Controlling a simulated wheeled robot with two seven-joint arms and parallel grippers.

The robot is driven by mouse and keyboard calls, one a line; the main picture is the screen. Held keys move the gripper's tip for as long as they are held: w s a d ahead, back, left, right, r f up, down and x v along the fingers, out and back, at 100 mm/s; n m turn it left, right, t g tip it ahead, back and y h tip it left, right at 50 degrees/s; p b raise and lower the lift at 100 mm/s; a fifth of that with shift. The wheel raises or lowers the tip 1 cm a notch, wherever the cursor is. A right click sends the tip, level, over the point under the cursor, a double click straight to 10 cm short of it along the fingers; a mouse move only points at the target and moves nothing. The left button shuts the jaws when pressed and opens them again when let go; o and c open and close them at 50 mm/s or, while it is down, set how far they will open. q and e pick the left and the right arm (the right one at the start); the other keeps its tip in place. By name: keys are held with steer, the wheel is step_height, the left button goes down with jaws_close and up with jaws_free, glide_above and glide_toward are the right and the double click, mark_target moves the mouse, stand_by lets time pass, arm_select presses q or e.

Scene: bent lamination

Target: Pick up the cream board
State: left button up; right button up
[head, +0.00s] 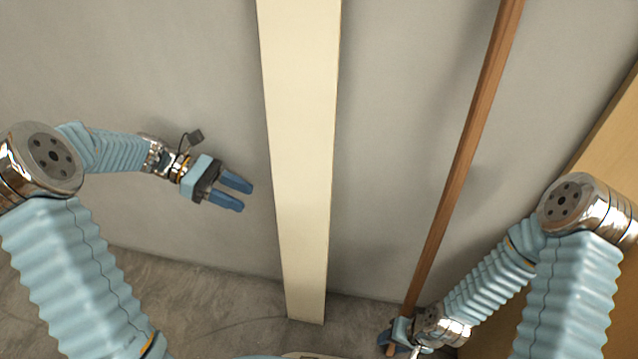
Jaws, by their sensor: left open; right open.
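The cream board (301,150) is a long, flat, pale board. It stands almost upright against the grey wall in the middle of the head view. Its lower end is near the floor and its top runs out of the picture. My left gripper (245,198) is open and empty, just left of the board at about mid-height. Its blue fingers point right towards the board, with a gap in the picture. My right gripper (392,342) is open, low down at the foot of a brown wooden strip. I cannot tell whether its fingers are around the strip.
The brown wooden strip (465,150) leans on the grey wall (400,100), right of the board. A tan wooden panel (606,140) stands at the right edge. The grey floor (230,300) looks clear left of the board. Open wall lies between board and strip.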

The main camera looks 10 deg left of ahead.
arm_select(q)
steer(key=b, duration=0.1)
glide_toward(294, 217)
steer(key=d+f, duration=0.3)
steer(key=d, duration=0.1)
steer(key=b+x, duration=0.1)
steer(key=x, duration=0.4)
steer(key=shift+w+d, duration=0.15)
steer(key=shift+w, duration=0.05)
jaws_close()
steer(key=shift+r, duration=0.1)
stand_by(0.9)
